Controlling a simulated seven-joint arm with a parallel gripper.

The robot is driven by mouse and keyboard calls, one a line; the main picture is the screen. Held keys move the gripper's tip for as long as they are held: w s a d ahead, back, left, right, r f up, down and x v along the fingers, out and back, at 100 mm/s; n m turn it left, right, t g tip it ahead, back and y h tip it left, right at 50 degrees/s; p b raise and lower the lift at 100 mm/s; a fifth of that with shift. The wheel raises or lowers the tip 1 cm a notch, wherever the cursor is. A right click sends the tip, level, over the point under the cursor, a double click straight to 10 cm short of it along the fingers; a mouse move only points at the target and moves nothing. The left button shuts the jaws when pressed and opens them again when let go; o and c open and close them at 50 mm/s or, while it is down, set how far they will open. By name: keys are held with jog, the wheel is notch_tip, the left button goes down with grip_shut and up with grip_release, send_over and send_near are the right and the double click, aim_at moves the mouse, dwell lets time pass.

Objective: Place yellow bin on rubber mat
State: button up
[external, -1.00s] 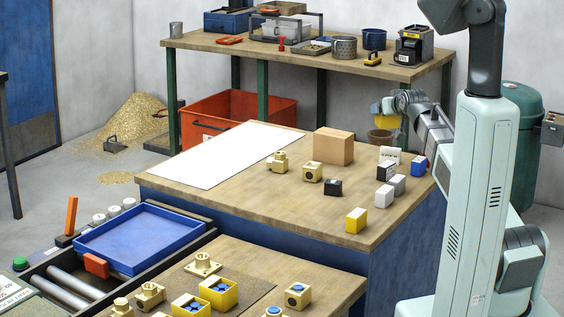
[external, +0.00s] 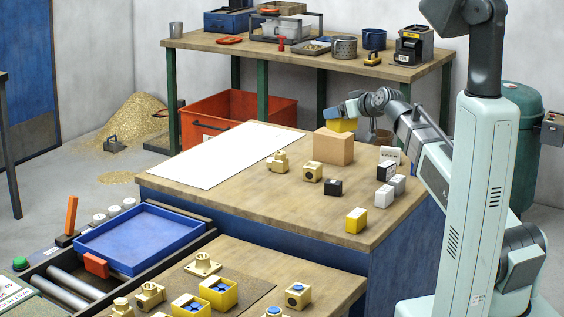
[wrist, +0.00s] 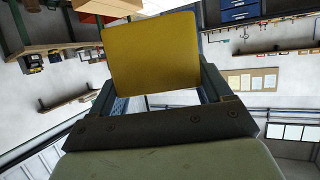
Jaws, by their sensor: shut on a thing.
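My gripper (external: 350,108) is shut on a yellow bin (external: 342,126) and holds it up near the cardboard box, at the far side of the wooden-topped table. In the wrist view the yellow bin (wrist: 152,55) sits between the two fingers, with one flat face toward the camera. The fingers partly cover it in the external view. A flat brown-grey mat (external: 258,290) lies on the near table at the bottom, with brass fittings and yellow bins of blue parts (external: 218,292) around it; I cannot tell for sure that it is rubber.
The cardboard box (external: 333,147) stands just below the held bin in the picture. Brass fittings (external: 277,162), small boxes and a yellow-white block (external: 356,220) stand on the middle table. A white sheet (external: 228,158) lies bare there. A blue tray (external: 140,238) is at left.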

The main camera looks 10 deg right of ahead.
jog(key=s+a+f+n+g+y, duration=0.1)
jog(key=s+a+n+g+y, duration=0.4)
jog(key=s+a, duration=0.5)
jog(key=s+a+n+g+y, duration=0.3)
jog(key=s+a+n+g, duration=0.3)
jog(key=a, duration=0.9)
jog(key=s+a+r+n+g+h, duration=0.2)
jog(key=s+a+n+g, duration=0.35)
jog(key=s, duration=0.55)
jog(key=s+a+r+n+g+h, duration=0.1)
jog(key=s+a+r+n+g, duration=0.35)
jog(key=s, duration=0.65)
jog(key=shift+n+g+h, duration=0.4)
jog(key=shift+n+g, duration=0.2)
jog(key=shift+n, duration=0.1)
jog(key=shift+s+a+f, duration=0.1)
jog(key=shift+s+f, duration=0.05)
jog(key=shift+f, duration=4.55)
jog(key=shift+s+f, duration=0.1)
jog(key=shift+f, duration=4.6)
jog(key=shift+s+a+f, duration=0.1)
jog(key=shift+s+f, duration=0.05)
jog(key=shift+f, duration=4.55)
jog(key=o, duration=1)
jog(key=shift+f, duration=0.1)
